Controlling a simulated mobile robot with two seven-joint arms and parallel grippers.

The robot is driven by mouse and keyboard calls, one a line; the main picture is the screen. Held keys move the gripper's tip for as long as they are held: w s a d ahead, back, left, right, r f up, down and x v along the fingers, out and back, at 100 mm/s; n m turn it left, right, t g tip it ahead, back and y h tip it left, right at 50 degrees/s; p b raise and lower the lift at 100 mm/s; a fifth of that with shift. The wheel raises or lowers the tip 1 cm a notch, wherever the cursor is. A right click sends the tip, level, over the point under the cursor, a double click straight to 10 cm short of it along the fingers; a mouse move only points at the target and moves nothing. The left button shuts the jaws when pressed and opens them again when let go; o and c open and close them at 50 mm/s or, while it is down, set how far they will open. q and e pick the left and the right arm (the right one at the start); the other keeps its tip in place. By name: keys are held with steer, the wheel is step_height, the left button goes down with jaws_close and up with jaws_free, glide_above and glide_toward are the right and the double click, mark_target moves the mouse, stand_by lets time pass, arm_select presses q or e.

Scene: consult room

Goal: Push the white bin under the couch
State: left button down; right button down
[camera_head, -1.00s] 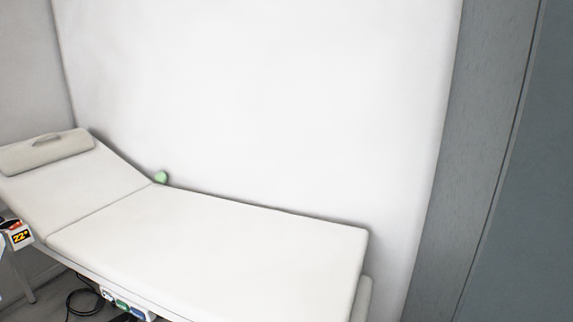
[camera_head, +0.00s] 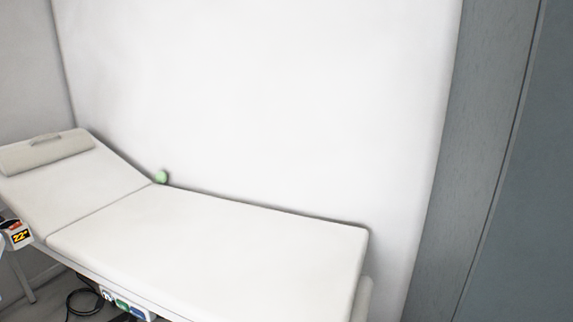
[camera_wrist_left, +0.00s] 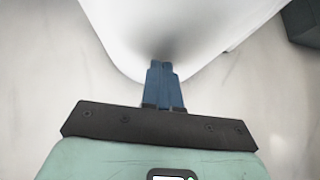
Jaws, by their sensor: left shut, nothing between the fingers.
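The couch (camera_head: 215,245) is a long white padded bed along the wall in the head view, with its left part raised. In the left wrist view a smooth, rounded white object, seemingly the white bin (camera_wrist_left: 210,25), fills the upper middle. My left gripper (camera_wrist_left: 162,70) has its blue fingers shut and empty, with the tips at the bin's near side, over a dark shadow. Whether they touch it I cannot tell. The bin does not show in the head view. My right gripper is in neither view.
A pillow (camera_head: 45,152) and a small green ball (camera_head: 161,176) are on the couch. A dark cable (camera_head: 84,302) lies on the floor beneath its left part. A grey panel (camera_head: 480,160) stands at right. A dark object (camera_wrist_left: 303,22) is at the wrist view's corner.

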arm_select(q)
steer(key=shift+w+d, duration=0.1)
steer(key=shift+w, duration=0.1)
steer(key=s+a+p, duration=0.2)
steer(key=s+p, duration=0.1)
steer(key=s, duration=0.2)
steer(key=shift+s+a, duration=0.25)
steer(key=shift+s, duration=0.05)
stand_by(0.4)
